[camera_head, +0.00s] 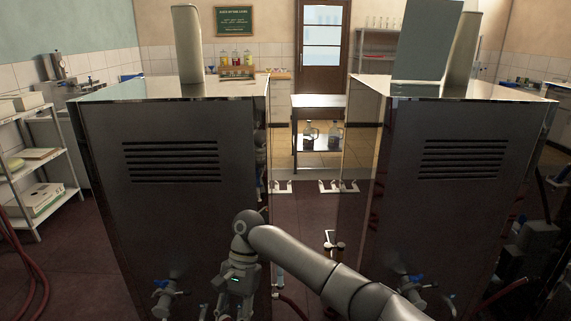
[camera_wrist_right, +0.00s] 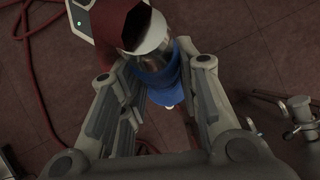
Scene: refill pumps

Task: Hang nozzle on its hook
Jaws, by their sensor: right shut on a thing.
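My right arm comes in from the lower right of the head view, and its gripper (camera_head: 235,305) points down in front of the left dark cabinet, near its lower right. In the right wrist view that gripper (camera_wrist_right: 163,95) is shut on the nozzle, with a finger on each side. The nozzle (camera_wrist_right: 165,88) shows a blue sleeve, a clear and pale collar, and a red part at the top. The fingers hide some of it. I cannot pick out its hook with certainty. My left gripper is in neither view.
Two tall dark cabinets (camera_head: 170,215) and (camera_head: 465,190) flank a narrow gap of open floor. Valves with blue handles (camera_head: 162,290) and (camera_head: 411,284) stick out low on their fronts. A red hose (camera_wrist_right: 40,90) lies on the floor. Metal fittings (camera_wrist_right: 300,115) stand at the right.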

